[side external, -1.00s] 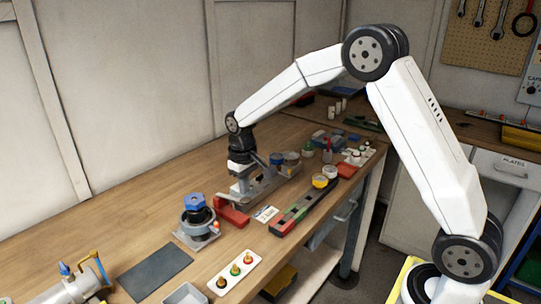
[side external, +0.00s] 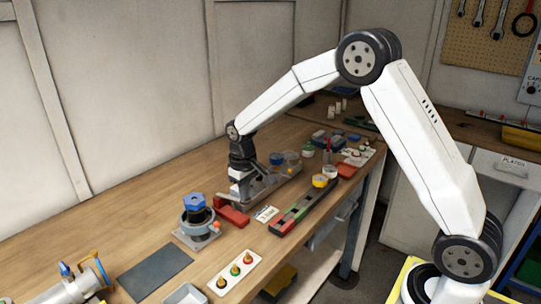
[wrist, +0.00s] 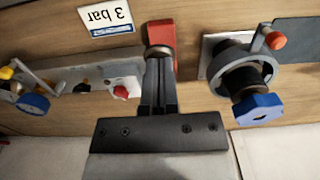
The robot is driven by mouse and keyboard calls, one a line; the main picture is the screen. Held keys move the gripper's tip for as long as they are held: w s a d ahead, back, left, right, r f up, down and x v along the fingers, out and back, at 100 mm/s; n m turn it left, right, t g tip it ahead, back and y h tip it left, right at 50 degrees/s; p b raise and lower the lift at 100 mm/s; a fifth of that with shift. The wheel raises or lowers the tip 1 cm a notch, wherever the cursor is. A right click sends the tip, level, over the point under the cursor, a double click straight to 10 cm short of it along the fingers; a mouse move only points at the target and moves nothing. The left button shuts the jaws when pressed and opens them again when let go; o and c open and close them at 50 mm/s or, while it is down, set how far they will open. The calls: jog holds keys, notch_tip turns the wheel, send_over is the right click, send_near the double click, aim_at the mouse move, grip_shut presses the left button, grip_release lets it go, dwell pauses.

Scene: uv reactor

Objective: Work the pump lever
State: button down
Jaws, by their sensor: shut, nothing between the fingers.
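My gripper (side external: 240,198) points down at the near end of a long grey fixture (side external: 265,184), beside a red part (side external: 233,216). In the wrist view my gripper (wrist: 158,62) is shut with nothing held, its fingertips at a round, dull-red end just below the red part (wrist: 162,33). I cannot tell whether they touch it. The red part may belong to the pump lever, but the fingers hide where it joins. The grey fixture (wrist: 80,78) also shows in the wrist view, with a red knob on a white block.
A blue-knobbed valve (side external: 197,212) with an orange-tipped handle stands close by, left in the side view. A "3 bar" card (wrist: 108,15) lies near the red part. A white button plate (side external: 234,270) and a dark mat (side external: 155,272) lie nearer the camera. Bare wood lies along the wall.

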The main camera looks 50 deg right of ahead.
jog(key=shift+f, duration=1.65)
jog(key=shift+r, duration=2.75)
